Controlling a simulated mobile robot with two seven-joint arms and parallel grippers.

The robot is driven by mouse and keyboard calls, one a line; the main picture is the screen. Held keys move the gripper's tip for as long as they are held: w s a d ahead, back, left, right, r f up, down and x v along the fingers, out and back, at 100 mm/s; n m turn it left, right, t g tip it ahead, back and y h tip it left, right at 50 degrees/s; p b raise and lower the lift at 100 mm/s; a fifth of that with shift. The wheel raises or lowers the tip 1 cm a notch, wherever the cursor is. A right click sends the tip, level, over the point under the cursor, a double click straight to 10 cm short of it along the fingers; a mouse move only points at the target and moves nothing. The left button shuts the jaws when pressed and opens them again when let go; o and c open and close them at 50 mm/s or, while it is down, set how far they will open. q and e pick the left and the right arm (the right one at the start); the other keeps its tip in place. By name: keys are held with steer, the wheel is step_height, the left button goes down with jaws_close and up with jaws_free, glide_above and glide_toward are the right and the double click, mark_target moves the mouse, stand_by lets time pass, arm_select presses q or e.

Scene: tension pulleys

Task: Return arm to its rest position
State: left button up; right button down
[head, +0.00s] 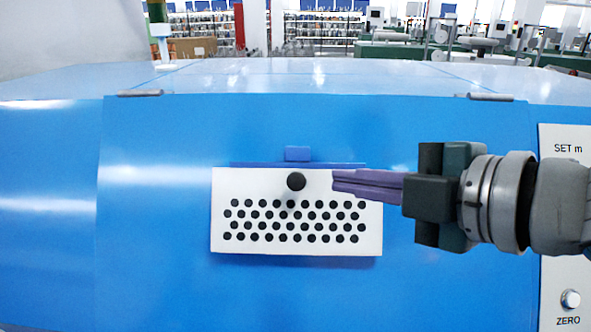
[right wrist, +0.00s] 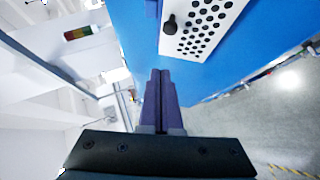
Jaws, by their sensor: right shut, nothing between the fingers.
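My right gripper (head: 336,183) comes in from the right in the head view, in front of the blue machine (head: 160,230). Its purple fingers point left and are shut with nothing between them. The fingertips are a little right of the black knob (head: 296,181) on the white perforated panel (head: 220,215), and they look apart from the knob. In the right wrist view the closed fingers (right wrist: 161,78) point up, with the knob (right wrist: 170,24) and panel (right wrist: 205,30) above and to the right. My left gripper is not in view.
A white control plate with a ZERO button (head: 570,299) is at the right edge, partly behind my arm. A red, yellow and green signal light (right wrist: 82,32) shows in the right wrist view. The machine's front left of the panel is clear.

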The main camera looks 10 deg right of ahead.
steer(key=s+d+m+g+h+p, duration=0.2)
steer(key=s+m+g+h+p, duration=0.1)
steer(key=s+m, duration=0.6)
steer(key=s+d+m+g+h+p, duration=0.1)
steer(key=s+m+g+p, duration=0.5)
steer(key=s, duration=0.7)
steer(key=m+h+p, duration=0.1)
steer(key=m, duration=0.1)
steer(key=shift+s+d+f+m+h, duration=0.2)
steer(key=shift+d+f+m+h, duration=0.15)
steer(key=shift+d+m+h, duration=0.05)
